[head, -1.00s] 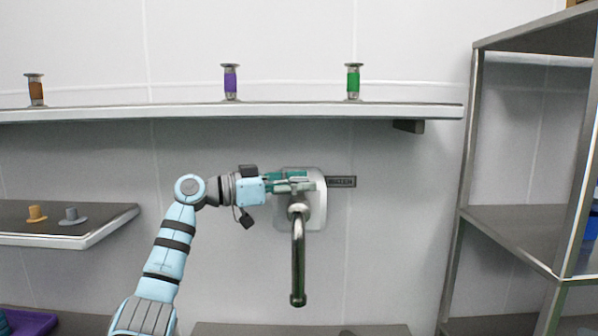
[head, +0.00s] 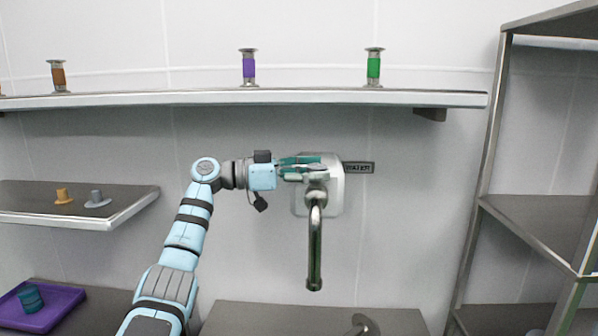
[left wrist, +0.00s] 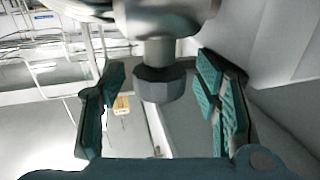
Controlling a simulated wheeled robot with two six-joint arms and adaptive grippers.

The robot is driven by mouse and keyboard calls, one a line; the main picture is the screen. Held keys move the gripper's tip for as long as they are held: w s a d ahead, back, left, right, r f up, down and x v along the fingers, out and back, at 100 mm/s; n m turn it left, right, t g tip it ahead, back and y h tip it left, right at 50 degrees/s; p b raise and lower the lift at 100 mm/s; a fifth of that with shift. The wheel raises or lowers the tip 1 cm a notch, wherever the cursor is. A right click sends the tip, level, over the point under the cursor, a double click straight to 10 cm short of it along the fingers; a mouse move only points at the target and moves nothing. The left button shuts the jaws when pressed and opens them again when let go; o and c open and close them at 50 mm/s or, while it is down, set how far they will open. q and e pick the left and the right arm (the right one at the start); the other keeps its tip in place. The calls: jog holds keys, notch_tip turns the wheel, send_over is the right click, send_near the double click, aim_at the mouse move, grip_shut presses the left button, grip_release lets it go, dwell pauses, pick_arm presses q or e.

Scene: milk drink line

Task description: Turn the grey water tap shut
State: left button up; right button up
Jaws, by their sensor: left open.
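The grey water tap (head: 315,235) is fixed to a pale wall plate (head: 335,200), its curved metal spout hanging down. A small "WATER" sign (head: 359,167) is just right of the plate. My left gripper (head: 321,165) is at the top of the tap, in front of the plate, with its green fingers apart. In the left wrist view, a dark grey faceted knob (left wrist: 160,85) shows between the open fingers. Visible gaps lie on both sides of it, so it is not gripped. The fingers partly hide the tap's top in the head view. My right gripper is not in view.
A long shelf (head: 200,98) above the tap holds brown, purple and green-banded spools. A lower left shelf (head: 130,208) holds two small hat-shaped pieces. A purple tray (head: 65,300) is at lower left. A metal rack (head: 485,190) stands at right. Wall space around the tap is free.

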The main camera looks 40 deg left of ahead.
pick_arm(q)
jog(key=v, duration=1.1)
jog(key=shift+s, duration=0.1)
